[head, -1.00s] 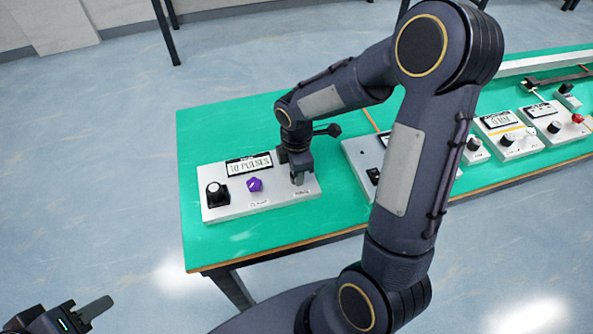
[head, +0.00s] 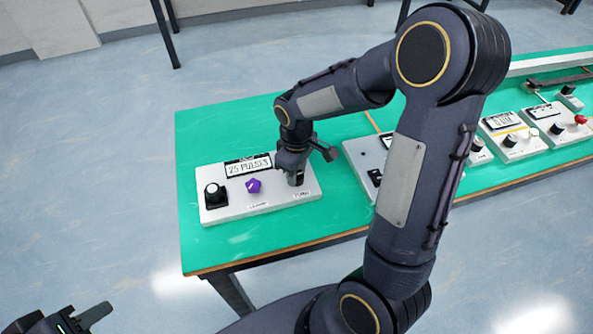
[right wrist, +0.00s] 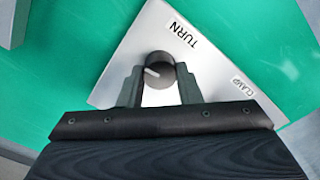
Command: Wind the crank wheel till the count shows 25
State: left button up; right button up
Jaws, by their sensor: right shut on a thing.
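The white control panel (head: 235,208) lies on the green table, and its display (head: 248,167) reads 25 PULSES. My right gripper (head: 296,178) is over the panel's right part. In the right wrist view its fingers (right wrist: 158,88) are shut on the crank wheel (right wrist: 157,70), a dark round knob with a pale pointer line. The gripper hides most of that knob in the head view. Labels TURN (right wrist: 184,38) and CLAMP (right wrist: 244,87) show on the panel. My left gripper (head: 82,318) is at the lower left, away from the table, partly out of frame; its opening is unclear.
A purple knob (head: 253,185) and a black knob (head: 213,193) stand on the same panel, left of the gripper. More panels with knobs (head: 515,139) line the table to the right, partly behind my right arm. The table's front left corner (head: 215,250) is bare.

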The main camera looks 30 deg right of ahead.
jog(key=shift+m, duration=0.7)
jog(key=o, duration=1)
notch_tip(320, 180, up, 8)
jog(key=shift+f+p, duration=0.1)
jog(key=shift+p, duration=0.35)
jog(key=shift+s+a+r+m+t+y+p, duration=0.9)
jog(key=shift+s+r, duration=0.9)
jog(key=shift+s, duration=1.05)
jog(key=shift+s+a+r+m+t+y+p, duration=0.5)
jog(key=shift+s+r+m+t, duration=0.55)
jog(key=shift+s+r, duration=1.3)
jog(key=shift+s+a+r+m+t+y+p, duration=0.6)
jog(key=shift+s+r+m+t+p, duration=0.5)
jog(key=shift+s, duration=2.3)
